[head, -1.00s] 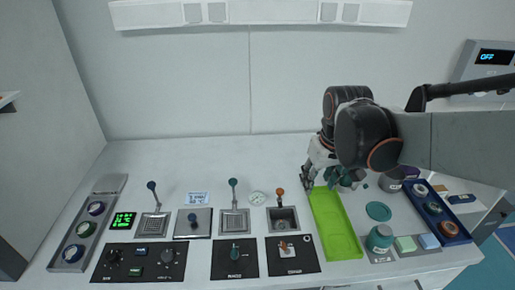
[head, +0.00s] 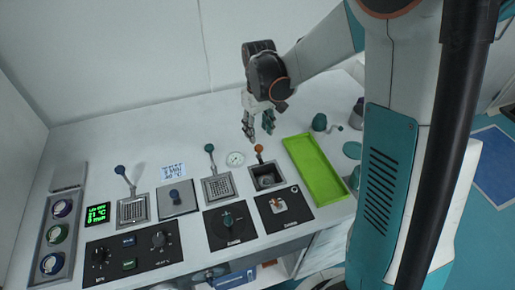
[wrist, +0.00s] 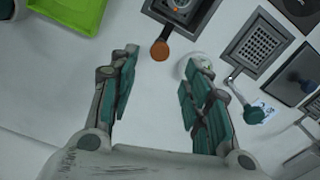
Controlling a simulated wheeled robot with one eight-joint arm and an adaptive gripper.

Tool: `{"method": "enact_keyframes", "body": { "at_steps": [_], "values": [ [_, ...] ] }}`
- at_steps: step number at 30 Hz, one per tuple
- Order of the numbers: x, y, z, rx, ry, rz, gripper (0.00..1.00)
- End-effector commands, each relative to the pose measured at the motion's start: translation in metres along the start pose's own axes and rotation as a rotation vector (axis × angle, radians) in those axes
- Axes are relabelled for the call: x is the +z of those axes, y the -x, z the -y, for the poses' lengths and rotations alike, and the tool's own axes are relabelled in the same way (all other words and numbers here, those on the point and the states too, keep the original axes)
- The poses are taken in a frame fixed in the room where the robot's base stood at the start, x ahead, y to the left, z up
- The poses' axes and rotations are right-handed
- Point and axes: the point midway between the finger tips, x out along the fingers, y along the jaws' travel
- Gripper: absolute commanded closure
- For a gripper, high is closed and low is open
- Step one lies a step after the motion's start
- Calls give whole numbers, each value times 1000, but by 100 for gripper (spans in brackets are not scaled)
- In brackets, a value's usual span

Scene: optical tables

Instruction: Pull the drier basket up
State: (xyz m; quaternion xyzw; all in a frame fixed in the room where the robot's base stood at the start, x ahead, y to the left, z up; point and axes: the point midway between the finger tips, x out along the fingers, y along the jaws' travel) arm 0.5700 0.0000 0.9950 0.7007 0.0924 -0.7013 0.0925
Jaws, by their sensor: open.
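The basket with the orange-knobbed handle (head: 259,148) sits down in a square dark well (head: 267,181) in the bench. I take it for the drier basket, though the panel lettering is too small to read. In the wrist view the round orange knob (wrist: 160,50) shows at the top centre, beside the well's edge. My gripper (head: 259,134) is open and empty, pointing down just behind the knob in the head view. In the wrist view its green-padded fingers (wrist: 163,62) are spread wide, with the knob between the lines of the tips. It does not appear to touch the knob.
A lime-green tray (head: 316,170) lies right of the well. To the left stand a green-knobbed basket (head: 216,188) and a blue-knobbed one (head: 131,209). A small round dial (head: 235,158) lies near the gripper. My arm hides the bench's right end.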

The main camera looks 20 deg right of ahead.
Motion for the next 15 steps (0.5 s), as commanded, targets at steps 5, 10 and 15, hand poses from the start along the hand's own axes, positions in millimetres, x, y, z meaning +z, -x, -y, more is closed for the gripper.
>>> {"method": "enact_keyframes", "body": {
  "at_steps": [5,10,15],
  "values": [
    [0,-40,0,0,0,0,56],
    [0,-67,0,0,0,0,56],
    [0,-83,0,0,0,-1,56]
  ]
}}
